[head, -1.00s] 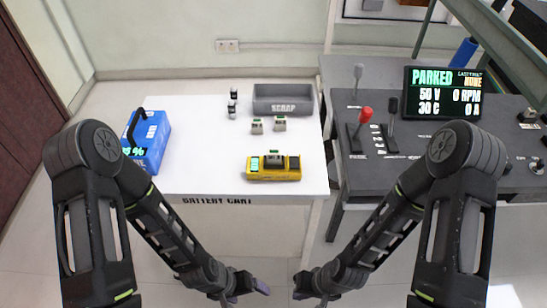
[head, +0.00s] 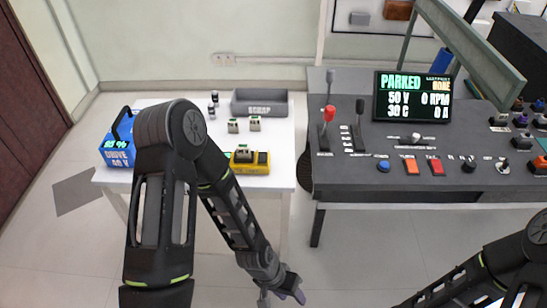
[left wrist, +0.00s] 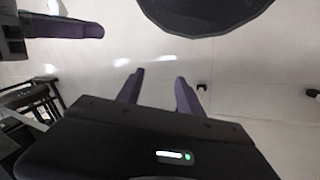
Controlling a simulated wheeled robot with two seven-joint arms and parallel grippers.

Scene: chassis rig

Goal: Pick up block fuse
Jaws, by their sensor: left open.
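Two small pale blocks with dark tops, the left block (head: 233,125) and the right block (head: 254,124), stand on the white cart in front of the grey bin. A similar block (head: 244,153) sits in the yellow tester at the cart's front. I cannot tell which is the block fuse. My left gripper (head: 284,290) is low in front of the cart, open and empty, well apart from the blocks. Its purple fingers (left wrist: 157,92) show spread over bare floor in the left wrist view. A purple-tipped part, seemingly my right gripper (left wrist: 65,26), shows at that view's upper left; its jaw state is unclear.
A grey console (head: 345,178) with levers, buttons and a display (head: 411,97) stands to the right. Floor before the console is clear.

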